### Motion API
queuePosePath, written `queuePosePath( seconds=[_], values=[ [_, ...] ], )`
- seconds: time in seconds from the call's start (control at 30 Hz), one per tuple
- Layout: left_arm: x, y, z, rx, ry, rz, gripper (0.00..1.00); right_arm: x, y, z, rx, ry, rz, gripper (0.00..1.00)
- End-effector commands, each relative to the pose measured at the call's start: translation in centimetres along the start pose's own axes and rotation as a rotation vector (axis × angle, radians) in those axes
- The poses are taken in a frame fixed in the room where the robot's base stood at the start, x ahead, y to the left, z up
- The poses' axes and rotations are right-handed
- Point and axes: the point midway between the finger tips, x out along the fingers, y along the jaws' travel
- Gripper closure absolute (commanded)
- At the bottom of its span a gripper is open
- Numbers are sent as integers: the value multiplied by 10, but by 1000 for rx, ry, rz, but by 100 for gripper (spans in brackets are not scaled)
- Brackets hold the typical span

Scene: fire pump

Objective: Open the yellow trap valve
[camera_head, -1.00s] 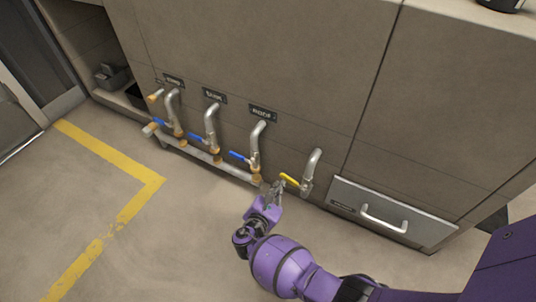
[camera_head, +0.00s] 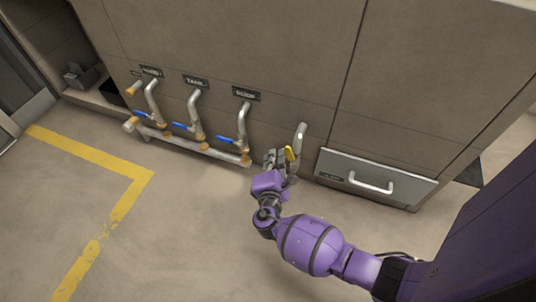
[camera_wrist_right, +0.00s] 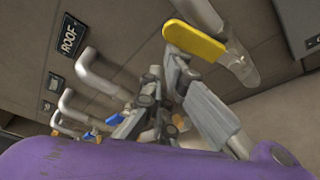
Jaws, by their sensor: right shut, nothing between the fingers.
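The yellow valve handle (camera_head: 289,154) sits on the rightmost metal pipe (camera_head: 301,135), low on the wall. In the head view it looks short and steeply slanted. My right gripper (camera_head: 274,157) is shut and empty, just left of the handle. In the right wrist view the yellow handle (camera_wrist_right: 193,40) shows large at the top, with the pipe behind it. The grey fingers (camera_wrist_right: 165,82) are just below and beside its rounded end; I cannot tell whether they touch it. My left gripper is not in view.
Several pipes with blue handles (camera_head: 183,126) stand to the left, joined by a low horizontal pipe (camera_head: 205,150). A panel with a silver handle (camera_head: 371,185) is right of the yellow valve. The floor with a yellow line (camera_head: 125,203) is clear in front.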

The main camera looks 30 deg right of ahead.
Motion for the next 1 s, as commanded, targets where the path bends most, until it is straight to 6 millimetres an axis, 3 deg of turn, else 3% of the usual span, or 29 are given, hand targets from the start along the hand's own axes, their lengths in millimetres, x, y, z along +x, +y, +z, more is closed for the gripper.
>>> queuePosePath(
  seconds=[0.4,1.0],
  values=[
    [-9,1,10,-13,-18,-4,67,-7,3,20,51,-1,18,100],
    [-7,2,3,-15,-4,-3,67,-8,2,26,49,-5,17,100]
  ],
)
